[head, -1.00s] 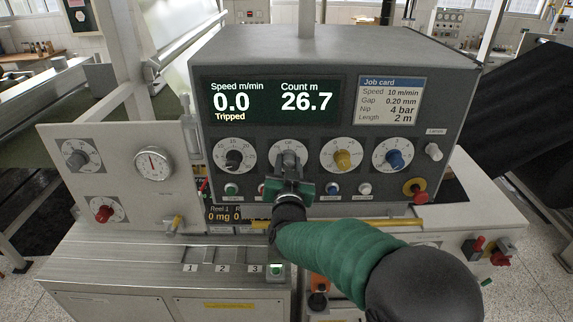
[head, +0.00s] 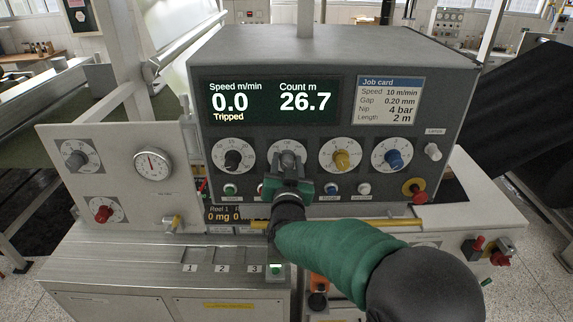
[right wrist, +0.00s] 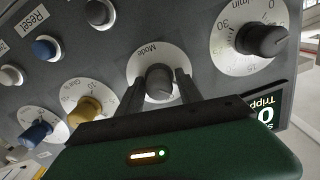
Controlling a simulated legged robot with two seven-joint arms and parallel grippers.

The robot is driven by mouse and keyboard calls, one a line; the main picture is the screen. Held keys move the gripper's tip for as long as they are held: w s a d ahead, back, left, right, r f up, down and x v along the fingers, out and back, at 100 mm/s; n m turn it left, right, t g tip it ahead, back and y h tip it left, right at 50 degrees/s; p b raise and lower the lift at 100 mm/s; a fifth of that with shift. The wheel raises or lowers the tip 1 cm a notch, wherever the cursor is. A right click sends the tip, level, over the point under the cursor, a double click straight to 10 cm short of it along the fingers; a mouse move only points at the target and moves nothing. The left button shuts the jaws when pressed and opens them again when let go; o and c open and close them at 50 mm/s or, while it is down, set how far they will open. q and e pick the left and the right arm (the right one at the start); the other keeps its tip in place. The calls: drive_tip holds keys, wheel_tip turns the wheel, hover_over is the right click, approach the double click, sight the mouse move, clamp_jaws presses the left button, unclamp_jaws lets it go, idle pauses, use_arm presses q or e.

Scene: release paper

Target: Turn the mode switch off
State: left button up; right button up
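The mode switch is a grey knob (right wrist: 160,82) on a white round dial labelled "Mode" in the right wrist view. In the head view its dial (head: 273,151) is the second from the left on the console, partly hidden by my gripper. My right gripper (right wrist: 159,85) has one dark finger on each side of the knob, with narrow gaps seeming to show, so it looks open around it. It also shows in the head view (head: 287,168). Which mark the knob points at is unclear. My left gripper is not in view.
The console display (head: 270,100) reads speed 0.0, count 26.7 and "Tripped". Neighbouring knobs are black (head: 233,160), yellow (head: 341,160) and blue (head: 392,158). Small buttons line the panel below. A red mushroom button (head: 418,196) is at the lower right.

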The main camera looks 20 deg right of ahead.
drive_tip(key=shift+o, duration=0.8)
drive_tip(key=shift+s, duration=0.1)
drive_tip(key=shift+f, duration=0.1)
drive_tip(key=shift+s+a, duration=0.1)
drive_tip(key=shift+s, duration=0.05)
drive_tip(key=b+v, duration=0.6)
drive_tip(key=v, duration=1)
drive_tip(key=shift+s, duration=0.2)
drive_tip(key=shift+w, duration=0.15)
